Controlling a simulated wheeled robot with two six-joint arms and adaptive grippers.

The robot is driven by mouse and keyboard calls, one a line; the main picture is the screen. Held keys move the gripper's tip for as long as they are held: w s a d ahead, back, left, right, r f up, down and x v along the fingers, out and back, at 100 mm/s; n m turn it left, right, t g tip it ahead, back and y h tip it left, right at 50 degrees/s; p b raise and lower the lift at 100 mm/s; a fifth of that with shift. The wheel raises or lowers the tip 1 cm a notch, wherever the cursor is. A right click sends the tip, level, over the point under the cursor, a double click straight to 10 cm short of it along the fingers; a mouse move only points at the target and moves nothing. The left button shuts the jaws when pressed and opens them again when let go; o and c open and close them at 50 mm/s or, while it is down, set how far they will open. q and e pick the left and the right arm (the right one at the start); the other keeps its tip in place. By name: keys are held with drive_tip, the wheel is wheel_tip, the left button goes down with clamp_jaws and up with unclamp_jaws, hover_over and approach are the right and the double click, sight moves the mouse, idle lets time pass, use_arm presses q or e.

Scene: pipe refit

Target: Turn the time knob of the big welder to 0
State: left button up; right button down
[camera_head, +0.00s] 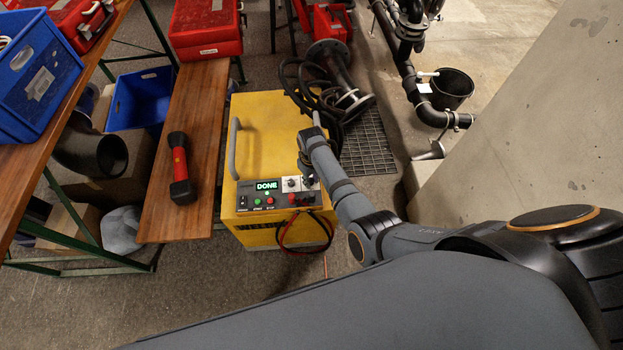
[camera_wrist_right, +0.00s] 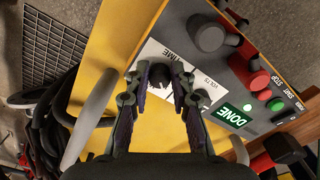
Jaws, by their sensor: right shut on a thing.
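The big welder (camera_head: 265,125) is a yellow box with a grey control panel on its near side. Its green display (camera_head: 267,185) reads DONE, and it also shows in the right wrist view (camera_wrist_right: 232,115). My right gripper (camera_head: 308,180) reaches down to the panel's right part. In the right wrist view my right gripper (camera_wrist_right: 160,76) is shut on the dark time knob (camera_wrist_right: 158,80), beside the white TIME label. The fingers hide much of the knob, and its pointer and setting cannot be read. My left gripper is not in view.
Beside the display are a VOLTS label (camera_wrist_right: 204,97), red and green buttons and cable plugs. A wooden bench (camera_head: 185,120) with a red-black torch (camera_head: 180,170) stands left of the welder. Black cables lie behind it. A concrete slab (camera_head: 520,120) rises on the right.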

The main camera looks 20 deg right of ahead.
drive_tip(key=shift+r+n+p, duration=0.2)
drive_tip(key=shift+n+p, duration=0.6)
drive_tip(key=shift+p, duration=0.1)
drive_tip(key=shift+n+p, duration=0.55)
drive_tip(key=shift+n, duration=0.15)
drive_tip(key=n+p, duration=0.1)
drive_tip(key=n, duration=0.2)
drive_tip(key=shift+f+n+p, duration=0.15)
drive_tip(key=shift+n+p, duration=0.15)
drive_tip(key=shift+p, duration=0.1)
drive_tip(key=shift+f+n, duration=0.1)
drive_tip(key=shift+n, duration=0.6)
drive_tip(key=shift+f, duration=0.1)
drive_tip(key=c, duration=1.2)
unclamp_jaws()
drive_tip(key=shift+s, duration=0.1)
drive_tip(key=shift+o, duration=0.3)
